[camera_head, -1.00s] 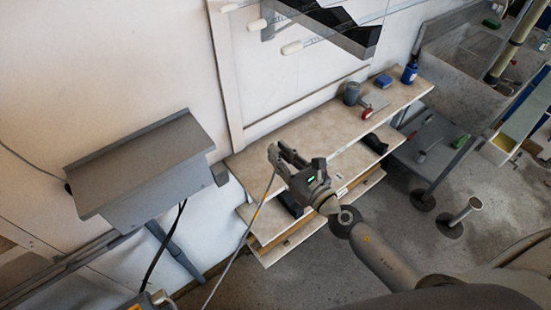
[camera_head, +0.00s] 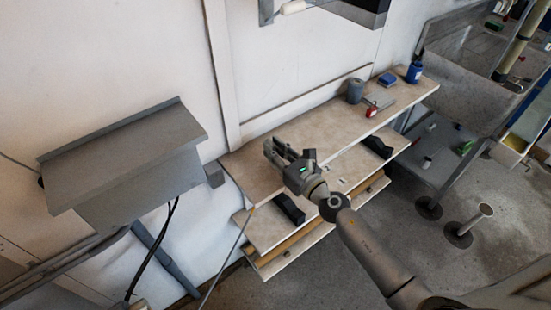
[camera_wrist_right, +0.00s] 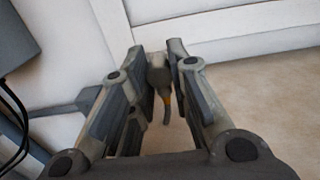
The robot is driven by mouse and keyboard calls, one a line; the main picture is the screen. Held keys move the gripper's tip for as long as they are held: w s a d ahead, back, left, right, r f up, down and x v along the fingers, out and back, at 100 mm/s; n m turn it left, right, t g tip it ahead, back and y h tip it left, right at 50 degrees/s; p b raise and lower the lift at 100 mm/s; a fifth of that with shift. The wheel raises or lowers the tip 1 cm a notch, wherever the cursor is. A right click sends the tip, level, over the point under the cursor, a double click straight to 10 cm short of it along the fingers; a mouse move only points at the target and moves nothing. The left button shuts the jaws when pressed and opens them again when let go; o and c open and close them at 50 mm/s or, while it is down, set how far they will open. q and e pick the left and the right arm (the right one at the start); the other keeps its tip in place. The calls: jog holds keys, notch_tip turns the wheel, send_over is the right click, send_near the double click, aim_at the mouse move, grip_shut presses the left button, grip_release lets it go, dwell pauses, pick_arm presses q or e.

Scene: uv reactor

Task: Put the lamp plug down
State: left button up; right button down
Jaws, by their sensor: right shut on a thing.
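My right gripper (camera_head: 275,150) is over the left end of the pale bench top (camera_head: 325,128). In the right wrist view, its fingers (camera_wrist_right: 162,62) are shut on the grey lamp plug (camera_wrist_right: 158,73), which has an orange band and a short length of cord below it. Whether the plug touches the bench top is unclear. In the head view the plug is hidden at the fingers, and a thin cable (camera_head: 228,257) runs down past the bench's left end. I cannot make out my left gripper.
A grey sloped box (camera_head: 125,155) is on the wall at left, with a black cable (camera_head: 155,250) below. A grey cup (camera_head: 355,91), a red-handled tool (camera_head: 371,110) and blue containers (camera_head: 414,73) stand at the bench's far right. The bench's middle is clear. Lower shelves (camera_head: 275,228) jut out below.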

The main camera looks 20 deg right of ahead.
pick_arm(q)
jog(key=shift+f, duration=0.65)
pick_arm(e)
jog(key=shift+f, duration=0.65)
jog(key=shift+f+b, duration=0.65)
jog(key=shift+b, duration=0.25)
pick_arm(q)
jog(key=shift+f, duration=0.6)
pick_arm(e)
jog(key=c, duration=1.4)
grip_release()
jog(key=shift+o, duration=0.2)
jog(key=shift+r, duration=0.1)
